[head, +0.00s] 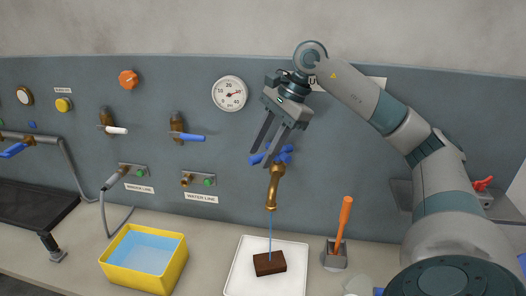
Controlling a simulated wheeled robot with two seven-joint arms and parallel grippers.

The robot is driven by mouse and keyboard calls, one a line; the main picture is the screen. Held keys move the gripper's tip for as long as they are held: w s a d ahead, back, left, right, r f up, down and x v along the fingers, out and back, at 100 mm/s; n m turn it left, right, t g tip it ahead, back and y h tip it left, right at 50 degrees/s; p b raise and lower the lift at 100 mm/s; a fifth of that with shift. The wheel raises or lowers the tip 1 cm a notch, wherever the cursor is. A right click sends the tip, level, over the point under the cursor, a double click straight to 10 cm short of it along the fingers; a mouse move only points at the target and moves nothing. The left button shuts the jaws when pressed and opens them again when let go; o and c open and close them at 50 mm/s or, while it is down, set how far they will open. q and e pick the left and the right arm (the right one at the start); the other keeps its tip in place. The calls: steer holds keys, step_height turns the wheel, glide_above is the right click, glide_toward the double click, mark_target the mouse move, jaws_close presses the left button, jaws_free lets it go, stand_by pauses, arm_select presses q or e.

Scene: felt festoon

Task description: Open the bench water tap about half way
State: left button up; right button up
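The bench water tap (274,185) is brass, with a blue handle (284,156) of several lobes, mounted on the grey wall panel. A thin blue stream (270,225) runs from its spout down to a brown block (269,263) in a white tray (300,262). My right gripper (262,158) points down at the handle from above. Its two fingers are apart, and their tips overlap the handle in the picture. I cannot tell whether they touch it. The fingers hide part of the handle. My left gripper is not in view.
Two lever valves, one white-handled (117,130) and one blue-handled (192,137), sit left of the tap. A round gauge (230,94) is above. A yellow water bin (176,268) stands left of the tray, and an orange-handled tool (345,222) stands right of it.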

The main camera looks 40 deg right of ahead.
mark_target(262, 155)
steer(key=shift+r, duration=0.65)
steer(key=shift+r+b, duration=0.5)
steer(key=shift+r, duration=0.4)
steer(key=s+d+r+b, duration=0.3)
steer(key=s+r, duration=0.4)
steer(key=s, duration=0.4)
steer(key=shift+d+r, duration=0.15)
steer(key=shift+d, duration=0.25)
